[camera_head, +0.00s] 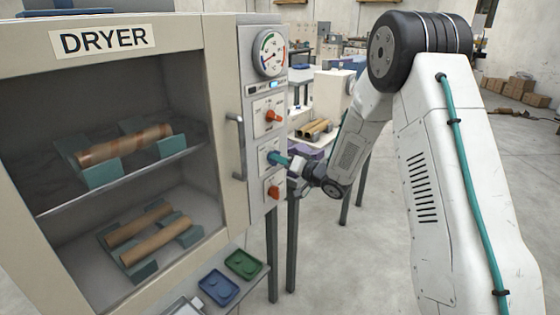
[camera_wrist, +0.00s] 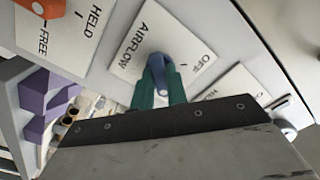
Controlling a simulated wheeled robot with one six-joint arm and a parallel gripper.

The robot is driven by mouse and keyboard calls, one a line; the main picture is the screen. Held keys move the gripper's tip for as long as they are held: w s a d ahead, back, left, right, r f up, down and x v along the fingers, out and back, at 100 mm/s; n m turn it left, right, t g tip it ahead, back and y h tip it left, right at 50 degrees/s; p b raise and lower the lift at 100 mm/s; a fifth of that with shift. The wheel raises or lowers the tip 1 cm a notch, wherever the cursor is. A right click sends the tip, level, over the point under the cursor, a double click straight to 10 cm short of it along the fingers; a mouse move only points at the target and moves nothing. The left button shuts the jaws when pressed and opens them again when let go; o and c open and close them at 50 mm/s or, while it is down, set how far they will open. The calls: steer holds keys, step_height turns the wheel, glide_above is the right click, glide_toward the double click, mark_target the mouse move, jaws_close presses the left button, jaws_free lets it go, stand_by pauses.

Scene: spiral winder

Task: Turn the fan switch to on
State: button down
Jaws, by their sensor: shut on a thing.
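The fan switch is a blue-grey knob (camera_wrist: 158,63) in the wrist view, on a white plate (camera_wrist: 132,45) marked AIRFLOW and OFF. My gripper (camera_wrist: 160,88) has its teal fingers closed on both sides of this knob. I cannot tell which mark the knob points to. In the head view my gripper (camera_head: 281,160) reaches from the right to the middle plate (camera_head: 266,153) of the dryer's control panel. The fingers and wrist largely hide the knob there.
Orange knobs sit above (camera_head: 273,116) and below (camera_head: 273,192) the middle plate. A gauge (camera_head: 271,53) is at the panel top. A vertical door handle (camera_head: 237,145) stands left of the panel. Blue (camera_head: 218,287) and green (camera_head: 243,264) trays lie below. Open floor is at right.

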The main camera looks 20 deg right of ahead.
steer(key=c, duration=1.4)
jaws_free()
steer(key=shift+d, duration=0.1)
steer(key=v, duration=0.7)
steer(key=shift+s+d, duration=0.2)
steer(key=shift+s, duration=0.1)
